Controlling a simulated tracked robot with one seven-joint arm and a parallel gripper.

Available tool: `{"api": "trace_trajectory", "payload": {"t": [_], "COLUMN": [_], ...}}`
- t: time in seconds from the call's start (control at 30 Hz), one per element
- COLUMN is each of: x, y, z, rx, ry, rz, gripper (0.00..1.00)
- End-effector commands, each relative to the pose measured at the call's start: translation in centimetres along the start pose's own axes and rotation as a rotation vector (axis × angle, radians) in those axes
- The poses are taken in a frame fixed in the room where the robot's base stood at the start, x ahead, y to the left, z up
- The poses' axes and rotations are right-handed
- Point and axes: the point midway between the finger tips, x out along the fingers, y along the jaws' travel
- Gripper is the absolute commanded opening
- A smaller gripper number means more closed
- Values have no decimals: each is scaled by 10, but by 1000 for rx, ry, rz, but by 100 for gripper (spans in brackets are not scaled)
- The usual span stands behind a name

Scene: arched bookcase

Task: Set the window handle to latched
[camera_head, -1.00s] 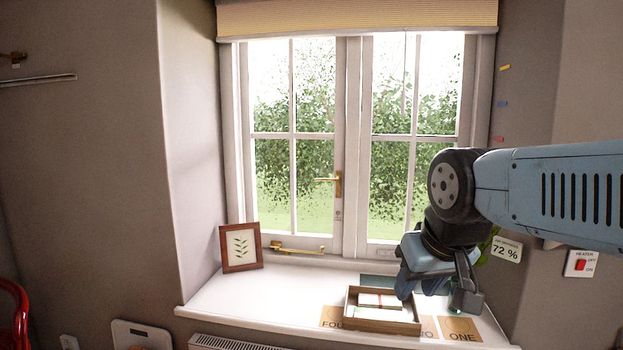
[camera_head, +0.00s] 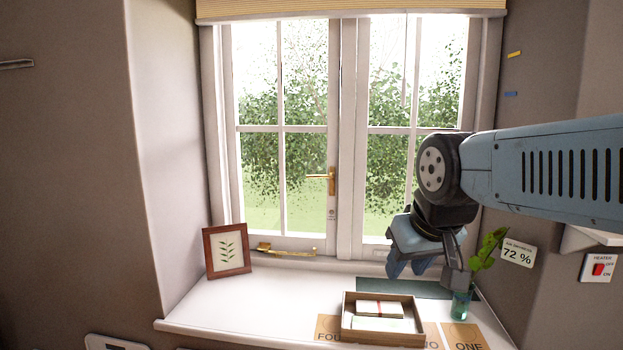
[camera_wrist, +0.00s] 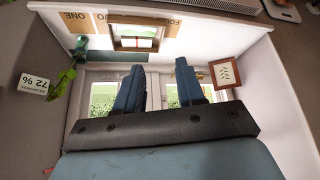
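The brass window handle (camera_head: 322,177) is on the central stile of the left sash. Its lever lies level, pointing left from an upright backplate. My gripper (camera_head: 408,270) is in front of the right sash, lower than the handle and to its right, apart from it. In the wrist view my gripper (camera_wrist: 160,66) has its two blue fingers spread with nothing between them. I cannot clearly make out the handle in the wrist view. Both sashes of the window (camera_head: 347,150) look closed.
A brass stay (camera_head: 286,250) lies along the bottom of the left sash. On the sill (camera_head: 250,305) stand a framed leaf picture (camera_head: 226,251), an open box (camera_head: 382,336) and a plant in a glass (camera_head: 462,303). The sill's left middle is clear.

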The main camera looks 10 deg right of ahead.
Motion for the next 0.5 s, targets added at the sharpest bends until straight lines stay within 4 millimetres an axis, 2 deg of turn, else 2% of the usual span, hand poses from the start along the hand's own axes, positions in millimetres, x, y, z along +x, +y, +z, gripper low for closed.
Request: {"api": "trace_trajectory", "payload": {"t": [0.17,0.5], "x": [10,44], "y": [19,54], "z": [-62,-217], "rx": [-92,-369], "ry": [92,328], "rz": [48,186], "gripper": [38,38]}}
